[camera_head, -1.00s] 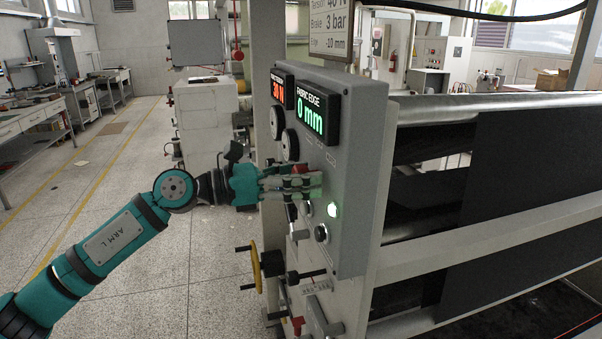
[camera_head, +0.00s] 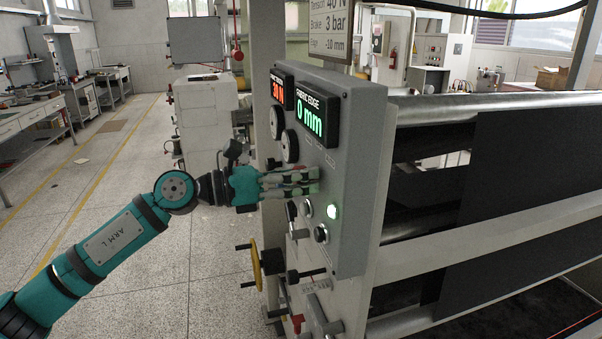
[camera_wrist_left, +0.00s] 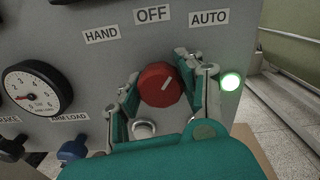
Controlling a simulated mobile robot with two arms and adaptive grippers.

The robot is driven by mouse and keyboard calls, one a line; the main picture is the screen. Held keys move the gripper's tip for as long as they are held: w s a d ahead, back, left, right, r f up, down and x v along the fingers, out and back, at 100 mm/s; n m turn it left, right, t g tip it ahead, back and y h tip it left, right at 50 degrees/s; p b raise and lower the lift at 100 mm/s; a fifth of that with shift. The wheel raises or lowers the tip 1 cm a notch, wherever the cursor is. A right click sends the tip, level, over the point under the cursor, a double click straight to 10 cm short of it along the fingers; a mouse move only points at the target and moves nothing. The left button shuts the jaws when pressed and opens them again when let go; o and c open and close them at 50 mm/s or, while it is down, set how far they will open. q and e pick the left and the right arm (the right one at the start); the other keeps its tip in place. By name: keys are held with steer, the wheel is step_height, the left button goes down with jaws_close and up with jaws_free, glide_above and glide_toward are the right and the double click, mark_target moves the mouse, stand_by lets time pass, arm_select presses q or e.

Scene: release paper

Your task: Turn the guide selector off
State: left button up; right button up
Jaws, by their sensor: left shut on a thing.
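The guide selector is a red round knob (camera_wrist_left: 158,85) on the grey control panel (camera_head: 352,130). The HAND label (camera_wrist_left: 101,34) is at the upper left. My left gripper (camera_head: 312,181) reaches the panel face from the left. In the left wrist view its fingers (camera_wrist_left: 157,88) stand on both sides of the knob and are shut on it. In the head view the fingers hide the knob. My right gripper is not in view.
A lit green button (camera_wrist_left: 230,82) is right of the fingers. A pressure gauge (camera_wrist_left: 36,90) is to the left. The fabric edge display (camera_head: 310,113) reads 0 mm. A yellow handwheel (camera_head: 256,268) is below my gripper. Open floor lies left of the panel.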

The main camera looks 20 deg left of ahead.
arm_select(q)
steer(key=n+p, duration=0.2)
steer(key=n, duration=0.2)
steer(key=shift+r+p, duration=0.15)
steer(key=shift+p, duration=0.25)
steer(key=shift+n+p, duration=1.05)
steer(key=shift+n, duration=0.45)
steer(key=o, duration=1.2)
steer(key=shift+f, duration=0.2)
steer(key=shift+a, duration=0.2)
steer(key=v, duration=1.1)
steer(key=shift+s+a, duration=0.25)
steer(key=shift+s, duration=0.05)
